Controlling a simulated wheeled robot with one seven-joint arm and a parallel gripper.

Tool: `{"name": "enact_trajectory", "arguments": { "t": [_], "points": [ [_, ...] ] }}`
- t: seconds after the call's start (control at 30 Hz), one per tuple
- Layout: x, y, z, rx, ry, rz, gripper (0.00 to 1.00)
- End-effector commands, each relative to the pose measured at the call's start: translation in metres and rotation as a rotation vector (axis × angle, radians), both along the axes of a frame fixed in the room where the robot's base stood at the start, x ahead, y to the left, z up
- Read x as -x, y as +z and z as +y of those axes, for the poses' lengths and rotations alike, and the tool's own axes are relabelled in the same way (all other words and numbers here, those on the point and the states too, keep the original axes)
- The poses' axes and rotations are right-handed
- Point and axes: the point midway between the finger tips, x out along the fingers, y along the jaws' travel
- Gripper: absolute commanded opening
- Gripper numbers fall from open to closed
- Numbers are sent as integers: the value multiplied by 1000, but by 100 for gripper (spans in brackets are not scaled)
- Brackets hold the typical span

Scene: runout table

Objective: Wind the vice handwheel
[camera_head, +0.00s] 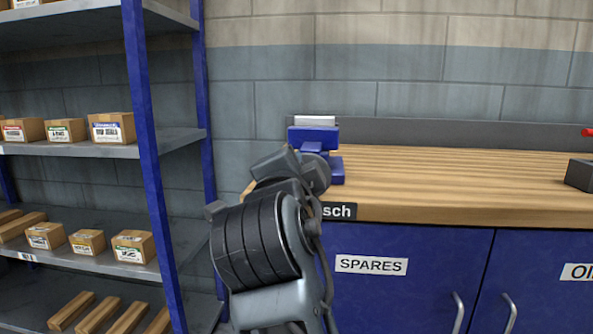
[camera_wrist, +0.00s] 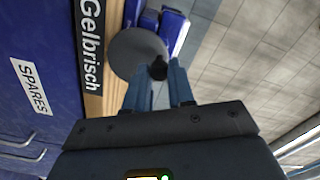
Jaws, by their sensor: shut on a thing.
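The blue vice (camera_head: 314,135) with a pale jaw top stands at the left end of the wooden bench. It also shows at the top of the wrist view (camera_wrist: 172,31). Its grey disc-shaped handwheel (camera_wrist: 132,50) faces me in the wrist view, with a dark knob (camera_wrist: 158,66) near its rim. My gripper (camera_wrist: 159,73) is shut on this knob, one blue finger on each side. In the head view the handwheel (camera_head: 317,174) is partly covered by my arm, and my gripper's fingers are hidden.
The bench top (camera_head: 440,180) is mostly clear, with a dark block (camera_head: 579,174) at the right. Blue cupboards (camera_head: 400,285) with handles are below. A blue-posted shelf rack (camera_head: 144,140) with boxes stands close on the left.

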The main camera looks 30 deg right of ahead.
Motion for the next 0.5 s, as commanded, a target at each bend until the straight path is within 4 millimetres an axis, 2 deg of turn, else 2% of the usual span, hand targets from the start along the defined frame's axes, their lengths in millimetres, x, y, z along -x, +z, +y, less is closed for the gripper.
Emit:
{"name": "enact_trajectory", "arguments": {
  "t": [0.3, 0.5],
  "points": [
    [-4, 0, 6, 213, 3, 151, 0],
    [-5, -3, 7, 245, 3, 172, 0]
  ]
}}
